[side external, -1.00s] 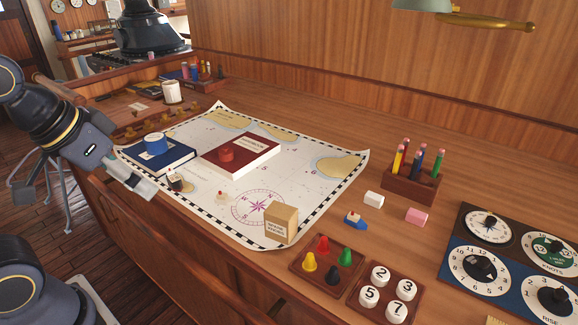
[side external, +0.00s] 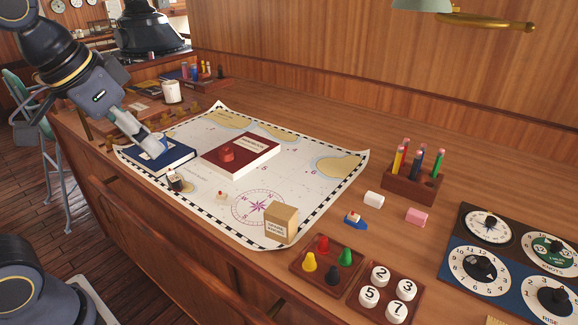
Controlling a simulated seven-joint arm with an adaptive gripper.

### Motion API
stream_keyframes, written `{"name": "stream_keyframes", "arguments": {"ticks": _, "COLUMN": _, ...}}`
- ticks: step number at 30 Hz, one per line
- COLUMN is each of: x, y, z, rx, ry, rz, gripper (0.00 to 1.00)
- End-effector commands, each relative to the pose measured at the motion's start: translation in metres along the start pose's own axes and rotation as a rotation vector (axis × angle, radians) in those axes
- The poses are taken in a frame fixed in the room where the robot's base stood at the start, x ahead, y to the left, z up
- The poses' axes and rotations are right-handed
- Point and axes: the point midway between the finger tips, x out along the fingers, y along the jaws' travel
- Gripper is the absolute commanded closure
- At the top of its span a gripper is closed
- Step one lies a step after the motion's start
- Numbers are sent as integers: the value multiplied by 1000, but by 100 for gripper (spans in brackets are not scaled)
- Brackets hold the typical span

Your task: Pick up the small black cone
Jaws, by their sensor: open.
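The small black cone (side external: 334,274) stands in a square wooden tray (side external: 305,273) at the front edge of the desk. A yellow cone (side external: 309,262), a red cone (side external: 323,244) and a green cone (side external: 345,257) share the tray with it. My gripper (side external: 156,146) is far to the left, at the blue book (side external: 152,160). It is open and partly hides the blue round piece on that book. I cannot tell whether it touches the piece. The black cone is well away from my gripper and uncovered.
A chart (side external: 210,199) covers the middle desk, with a red book (side external: 255,150) and a small box (side external: 281,222) on it. A tray of numbered white pieces (side external: 357,296) adjoins the cones. A pencil holder (side external: 411,187) and dial panel (side external: 458,246) stand right.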

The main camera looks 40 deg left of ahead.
Motion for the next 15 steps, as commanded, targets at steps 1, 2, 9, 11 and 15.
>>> {"name": "stream_keyframes", "arguments": {"ticks": 1, "x": -4, "y": 9, "z": -25, "rx": 50, "ry": -25, "rz": 14, "gripper": 47}}
{"name": "stream_keyframes", "arguments": {"ticks": 2, "x": -5, "y": 15, "z": -39, "rx": 82, "ry": -42, "rz": 23, "gripper": 47}}
{"name": "stream_keyframes", "arguments": {"ticks": 9, "x": 26, "y": 102, "z": -134, "rx": 349, "ry": -192, "rz": 109, "gripper": 47}}
{"name": "stream_keyframes", "arguments": {"ticks": 11, "x": 43, "y": 132, "z": -148, "rx": 416, "ry": -232, "rz": 132, "gripper": 47}}
{"name": "stream_keyframes", "arguments": {"ticks": 15, "x": 88, "y": 199, "z": -158, "rx": 544, "ry": -317, "rz": 174, "gripper": 47}}
